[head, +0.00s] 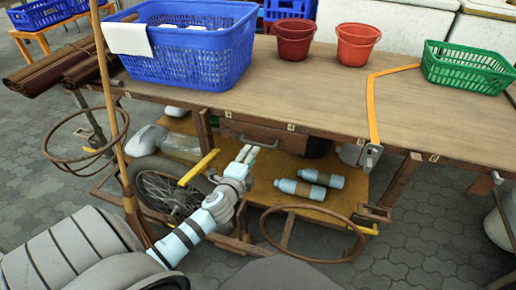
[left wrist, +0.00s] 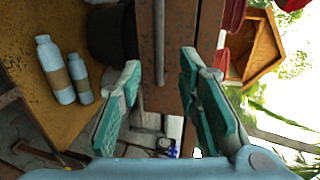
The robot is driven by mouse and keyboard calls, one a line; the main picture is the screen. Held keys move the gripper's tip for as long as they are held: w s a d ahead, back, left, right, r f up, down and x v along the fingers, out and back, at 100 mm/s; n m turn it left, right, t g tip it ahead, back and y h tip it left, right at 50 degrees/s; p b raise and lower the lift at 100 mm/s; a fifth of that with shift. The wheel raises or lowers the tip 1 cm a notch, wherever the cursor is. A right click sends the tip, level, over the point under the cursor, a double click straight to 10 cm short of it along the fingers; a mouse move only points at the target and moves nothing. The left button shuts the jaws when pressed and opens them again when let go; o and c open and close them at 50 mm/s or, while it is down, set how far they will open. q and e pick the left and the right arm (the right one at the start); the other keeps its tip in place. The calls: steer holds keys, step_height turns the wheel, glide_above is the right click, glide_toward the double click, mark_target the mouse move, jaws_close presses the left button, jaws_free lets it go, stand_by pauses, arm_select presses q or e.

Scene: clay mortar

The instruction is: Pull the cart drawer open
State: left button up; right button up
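The cart (head: 190,165) has a brown drawer (head: 285,139) just under its wooden top. The drawer front looks about flush with the frame, so it appears closed. In the left wrist view the drawer front (left wrist: 176,50) is close, with a thin metal handle bar (left wrist: 159,35) along it. My left gripper (head: 248,153) is in front of the drawer. Its fingers (left wrist: 160,85) are open, one on each side of the bar's line. I cannot tell whether they touch it. My right gripper is not in view.
On top stand a blue basket (head: 190,60), two red buckets (head: 295,40) and a green basket (head: 465,68). Two bottles (head: 310,185) lie on the lower shelf. Rusty hoops (head: 310,259) and a wooden pole (head: 108,90) stand near my arm.

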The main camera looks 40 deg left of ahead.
mark_target(258, 145)
arm_select(q)
steer(key=b+x, duration=0.2)
steer(key=x, duration=0.6)
steer(key=shift+w+a+f, duration=0.2)
steer(key=shift+w, duration=0.1)
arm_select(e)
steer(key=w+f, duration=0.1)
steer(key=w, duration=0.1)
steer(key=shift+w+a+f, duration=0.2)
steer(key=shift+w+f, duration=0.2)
arm_select(q)
jaws_close()
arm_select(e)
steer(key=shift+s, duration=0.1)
